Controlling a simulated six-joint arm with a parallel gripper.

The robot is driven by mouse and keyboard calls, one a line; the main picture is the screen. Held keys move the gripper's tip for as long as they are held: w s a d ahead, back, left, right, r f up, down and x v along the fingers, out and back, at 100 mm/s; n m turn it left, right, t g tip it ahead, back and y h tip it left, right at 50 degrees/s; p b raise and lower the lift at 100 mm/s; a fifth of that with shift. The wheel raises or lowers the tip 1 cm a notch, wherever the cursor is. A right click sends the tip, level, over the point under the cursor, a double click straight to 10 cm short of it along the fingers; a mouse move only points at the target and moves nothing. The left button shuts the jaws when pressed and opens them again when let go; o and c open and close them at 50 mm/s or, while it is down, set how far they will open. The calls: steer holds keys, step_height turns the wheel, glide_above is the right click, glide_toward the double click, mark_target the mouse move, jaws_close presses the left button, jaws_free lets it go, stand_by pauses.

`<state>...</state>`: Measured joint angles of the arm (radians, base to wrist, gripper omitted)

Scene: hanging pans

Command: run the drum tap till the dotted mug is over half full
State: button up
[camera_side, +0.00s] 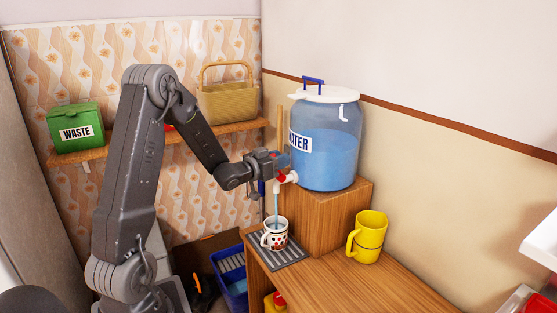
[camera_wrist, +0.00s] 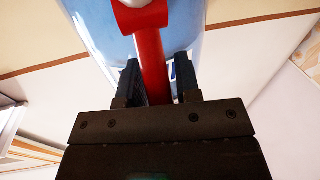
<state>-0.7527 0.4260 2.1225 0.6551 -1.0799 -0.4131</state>
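A pale blue stream (camera_side: 277,208) runs from the tap into the white mug with red and dark dots (camera_side: 275,240). The mug stands upright under the spout; its water level is too small to tell. My gripper (camera_side: 281,167) is at the tap. In the wrist view, the red tap lever (camera_wrist: 152,60) lies between my gripper's two fingers (camera_wrist: 158,80); whether both press on it is unclear.
The mug stands on a grey slatted drip tray (camera_side: 292,252) on the wooden counter. A yellow mug (camera_side: 369,238) stands to the right. A green waste bin (camera_side: 76,130) and a wicker basket (camera_side: 228,103) sit on the back shelf. A blue crate (camera_side: 231,285) is below, left of the counter.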

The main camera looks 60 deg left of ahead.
jaws_close()
steer(key=shift+w+g+h, duration=0.3)
steer(key=shift+w+g, duration=0.4)
steer(key=shift+g, duration=0.4)
steer(key=shift+w+f+m+g, duration=0.15)
steer(key=shift+w+m+g, duration=0.2)
steer(key=shift+g, duration=0.45)
steer(key=shift+o, duration=1.5)
jaws_free()
steer(key=v, duration=1.3)
steer(key=shift+s+r, duration=0.2)
steer(key=shift+s, duration=0.15)
